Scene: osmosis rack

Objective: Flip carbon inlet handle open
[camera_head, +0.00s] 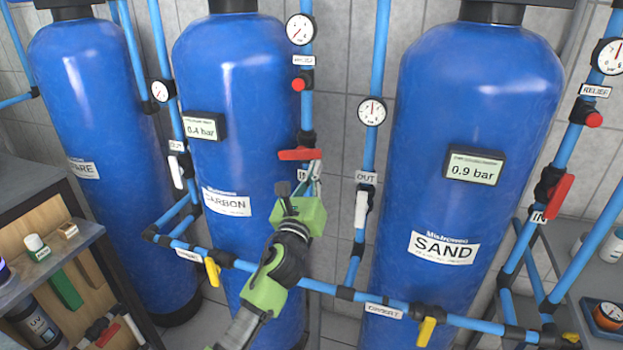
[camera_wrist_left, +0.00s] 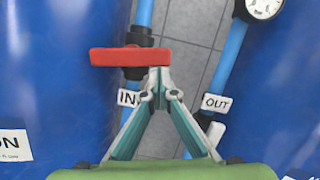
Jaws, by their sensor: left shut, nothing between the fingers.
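The red carbon inlet handle (camera_head: 299,154) sits on the blue vertical pipe right of the CARBON tank (camera_head: 225,110), above the IN label (camera_head: 303,176). It lies across the pipe, roughly level. In the left wrist view the handle (camera_wrist_left: 130,57) reaches from the left to just above my fingertips. My left gripper (camera_head: 316,165) is shut and empty, its tips just below the handle's right end. The shut tips also show in the left wrist view (camera_wrist_left: 160,75). Whether they touch the handle, I cannot tell. My right gripper is out of view.
The SAND tank (camera_head: 470,130) stands to the right. A white OUT handle (camera_head: 361,209) hangs on the neighbouring pipe. Yellow handles (camera_head: 212,271) are on the lower pipes. A gauge (camera_head: 300,29) is above the handle. A wooden shelf (camera_head: 40,230) with small items is at left.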

